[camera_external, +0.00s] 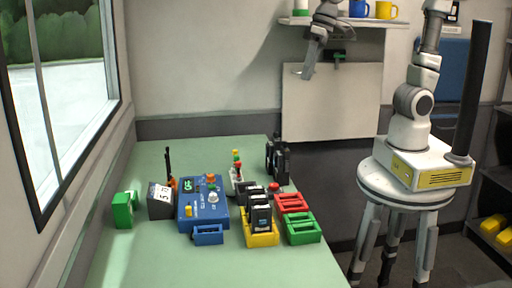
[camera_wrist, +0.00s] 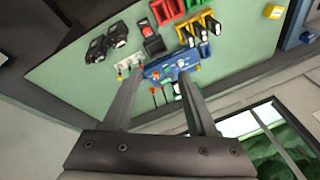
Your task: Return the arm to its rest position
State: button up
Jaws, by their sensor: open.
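My arm rises from its white base (camera_external: 430,165) on a round stool at the right of the external view; its upper part leaves the top of the picture. My gripper (camera_external: 304,73) hangs down at the top centre, in front of the pale wall board and above the far end of the green table (camera_external: 150,265). In the wrist view my gripper (camera_wrist: 158,76) shows two dark fingers spread apart with nothing between them. The table lies well beyond the fingertips.
A blue control box (camera_external: 203,212), black radios in a yellow tray (camera_external: 262,240), red and green trays (camera_external: 303,229) and a green block (camera_external: 123,210) stand on the table. A shelf with mugs (camera_external: 385,11) is close to my gripper. The table's near end is clear.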

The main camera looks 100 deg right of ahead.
jog(key=s+a+f+n+t+h, duration=0.1)
jog(key=s+n, duration=0.5)
jog(key=s, duration=0.6)
notch_tip(320, 180, down, 2)
jog(key=shift+a+f+t, duration=0.15)
jog(key=shift+a+t, duration=0.35)
jog(key=shift+w, duration=0.1)
dwell(1.0)
